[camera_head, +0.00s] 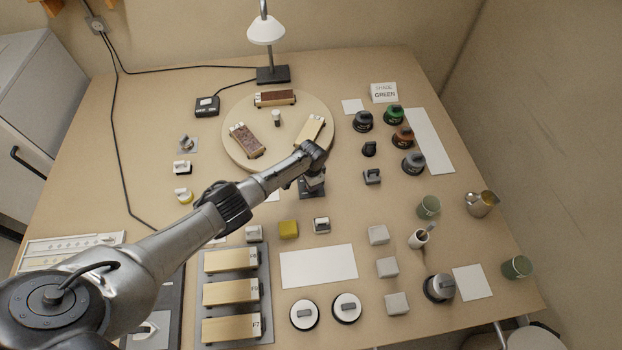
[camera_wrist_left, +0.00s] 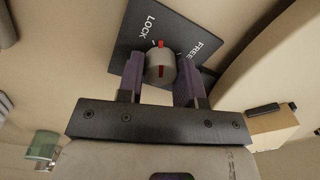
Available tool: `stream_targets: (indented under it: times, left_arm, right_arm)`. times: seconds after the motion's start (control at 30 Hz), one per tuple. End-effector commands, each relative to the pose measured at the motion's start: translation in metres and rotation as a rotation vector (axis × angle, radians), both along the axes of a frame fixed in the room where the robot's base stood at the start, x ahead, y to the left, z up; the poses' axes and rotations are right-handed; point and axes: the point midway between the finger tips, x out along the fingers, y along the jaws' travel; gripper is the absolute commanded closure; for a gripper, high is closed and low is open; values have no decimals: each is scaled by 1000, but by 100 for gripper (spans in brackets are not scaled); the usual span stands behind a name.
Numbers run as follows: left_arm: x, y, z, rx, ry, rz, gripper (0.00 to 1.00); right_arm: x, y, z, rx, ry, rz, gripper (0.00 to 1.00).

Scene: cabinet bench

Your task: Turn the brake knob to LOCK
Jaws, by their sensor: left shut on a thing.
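The brake knob (camera_wrist_left: 160,66) is a small grey round knob with a red line across it. It sits on a dark plate (camera_wrist_left: 128,62) marked LOCK on the left and FREE on the right in the left wrist view. The red line points up, between the two words. My left gripper (camera_wrist_left: 161,80) is shut on the knob, one finger on each side. In the head view my left gripper (camera_head: 314,183) is over the plate (camera_head: 311,194) just in front of the turntable and largely hides the knob. My right gripper is not in view.
The round turntable (camera_head: 240,108) behind holds several wood-coloured blocks. A lamp (camera_head: 266,32) stands at the back. Dark knobbed pots (camera_head: 414,163) stand to the right, with cups and a pitcher (camera_head: 482,203) farther right. A tray of blocks (camera_head: 264,285) and a white sheet (camera_head: 318,267) lie in front.

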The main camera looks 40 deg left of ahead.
Motion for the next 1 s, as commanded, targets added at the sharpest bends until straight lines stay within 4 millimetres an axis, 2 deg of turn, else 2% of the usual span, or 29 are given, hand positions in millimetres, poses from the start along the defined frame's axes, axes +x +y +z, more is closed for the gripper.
stream_targets:
  times: [0.4, 1.0]
  left_arm:
    - [1, -1, 2, -1, -1, 259, 90]
    - [2, 0, 2, -2, -2, 341, 90]
  right_arm:
    - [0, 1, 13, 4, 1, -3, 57]
    - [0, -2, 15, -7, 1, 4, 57]
